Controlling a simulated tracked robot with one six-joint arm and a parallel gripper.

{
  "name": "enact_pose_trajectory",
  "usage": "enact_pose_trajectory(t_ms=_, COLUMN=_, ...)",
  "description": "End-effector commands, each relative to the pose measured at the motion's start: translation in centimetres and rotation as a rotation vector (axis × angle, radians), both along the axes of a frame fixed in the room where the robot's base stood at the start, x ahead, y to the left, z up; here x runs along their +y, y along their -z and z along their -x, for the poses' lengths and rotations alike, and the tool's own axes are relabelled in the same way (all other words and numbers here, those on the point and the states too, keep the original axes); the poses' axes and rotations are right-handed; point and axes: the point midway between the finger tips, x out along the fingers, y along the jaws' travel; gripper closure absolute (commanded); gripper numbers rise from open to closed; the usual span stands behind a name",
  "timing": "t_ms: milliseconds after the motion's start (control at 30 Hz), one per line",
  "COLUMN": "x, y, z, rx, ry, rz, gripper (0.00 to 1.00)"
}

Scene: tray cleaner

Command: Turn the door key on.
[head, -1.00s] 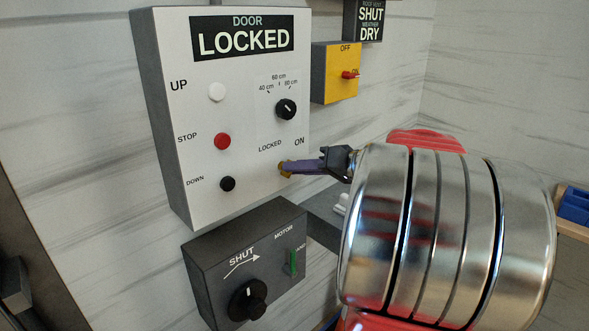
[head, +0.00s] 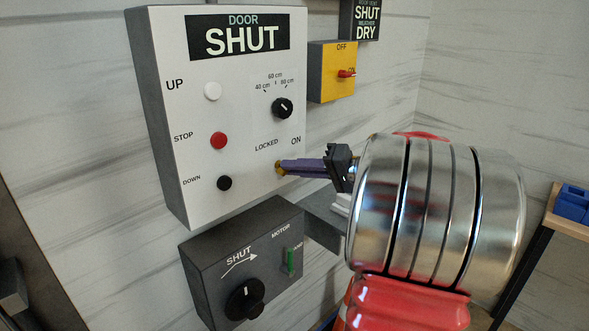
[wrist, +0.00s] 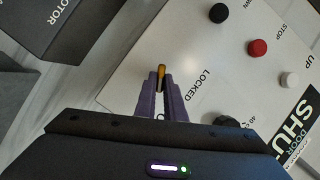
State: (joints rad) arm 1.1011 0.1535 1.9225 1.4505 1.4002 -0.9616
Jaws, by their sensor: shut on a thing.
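The door key (wrist: 161,76) is a small brass-yellow piece on the white door panel (head: 165,110), below the words LOCKED and ON. In the head view only a bit of the key (head: 279,168) shows at the fingertips. My gripper (head: 284,167) has purple fingers and is shut on the key, reaching in from the right. In the wrist view the fingers (wrist: 161,88) lie on both sides of the key. The panel's display (head: 239,37) reads DOOR SHUT. The exact angle of the key is hard to tell behind the fingers.
The panel also bears a white UP button (head: 212,91), red STOP button (head: 218,140), black DOWN button (head: 224,183) and black height knob (head: 282,108). A yellow switch box (head: 331,72) is to the right. A grey motor box (head: 243,262) sits close below.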

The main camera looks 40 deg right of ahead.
Motion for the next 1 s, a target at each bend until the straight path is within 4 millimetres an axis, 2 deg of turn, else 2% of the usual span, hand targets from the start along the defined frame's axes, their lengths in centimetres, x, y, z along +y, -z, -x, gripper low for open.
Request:
enact_pose_trajectory(t_ms=67, x=0.1, y=0.3, z=-0.1, rx=0.004, ry=0.000, rz=-0.004, gripper=1.00)
enact_pose_trajectory(t_ms=100, x=0.1, y=0.3, z=-0.1, rx=0.004, ry=0.000, rz=-0.004, gripper=0.88)
enact_pose_trajectory(t_ms=333, x=0.1, y=0.2, z=-0.1, rx=0.003, ry=-0.001, rz=-0.002, gripper=0.72)
enact_pose_trajectory(t_ms=733, x=-0.3, y=-0.1, z=0.5, rx=0.001, ry=0.002, rz=0.001, gripper=0.72)
enact_pose_trajectory(t_ms=1000, x=-1.6, y=-0.7, z=3.7, rx=0.001, ry=0.004, rz=0.001, gripper=0.72)
